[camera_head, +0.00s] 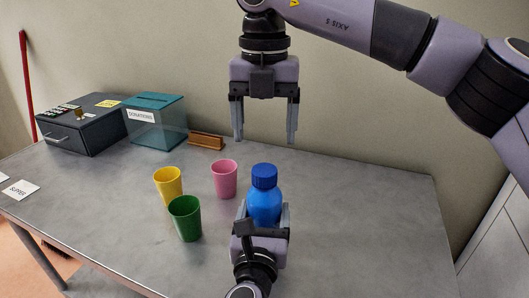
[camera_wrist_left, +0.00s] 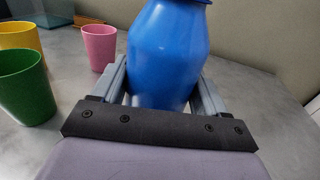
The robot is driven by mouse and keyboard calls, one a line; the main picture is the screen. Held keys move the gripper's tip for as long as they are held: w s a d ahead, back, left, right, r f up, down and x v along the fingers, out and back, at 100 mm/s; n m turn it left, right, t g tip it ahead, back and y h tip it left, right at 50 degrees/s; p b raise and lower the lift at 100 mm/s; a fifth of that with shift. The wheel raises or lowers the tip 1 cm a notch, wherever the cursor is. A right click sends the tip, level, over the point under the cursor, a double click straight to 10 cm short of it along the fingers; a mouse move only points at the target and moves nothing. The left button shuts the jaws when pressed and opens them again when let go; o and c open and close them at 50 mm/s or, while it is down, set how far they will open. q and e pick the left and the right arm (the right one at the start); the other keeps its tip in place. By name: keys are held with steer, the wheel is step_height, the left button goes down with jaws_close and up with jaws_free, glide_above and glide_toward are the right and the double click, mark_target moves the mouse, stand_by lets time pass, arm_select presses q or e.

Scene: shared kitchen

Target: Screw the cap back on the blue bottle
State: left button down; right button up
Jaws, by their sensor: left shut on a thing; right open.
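The blue bottle (camera_head: 264,205) stands upright on the grey table, with a darker blue cap (camera_head: 264,176) on its top. I cannot tell how tightly the cap sits. My left gripper (camera_head: 263,217) is shut around the bottle's body from the near side. In the left wrist view the bottle (camera_wrist_left: 168,55) fills the space between the fingers, and only the cap's lower edge shows at the top. My right gripper (camera_head: 264,138) is open and empty, fingers pointing down, above and a little behind the cap, apart from it.
Yellow (camera_head: 168,186), green (camera_head: 185,219) and pink (camera_head: 225,179) cups stand left of the bottle. A dark cash box (camera_head: 85,125), a donations box (camera_head: 156,122) and a small wooden holder (camera_head: 206,141) stand at the back left. The table (camera_head: 370,215) is clear on the right.

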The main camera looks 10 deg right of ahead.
mark_target(262, 225)
steer(key=shift+r, duration=2.05)
arm_select(q)
jaws_free()
steer(key=shift+s, duration=0.1)
steer(key=shift+v, duration=3.5)
steer(key=shift+s+a+f, duration=0.1)
arm_select(e)
steer(key=shift+f, duration=0.1)
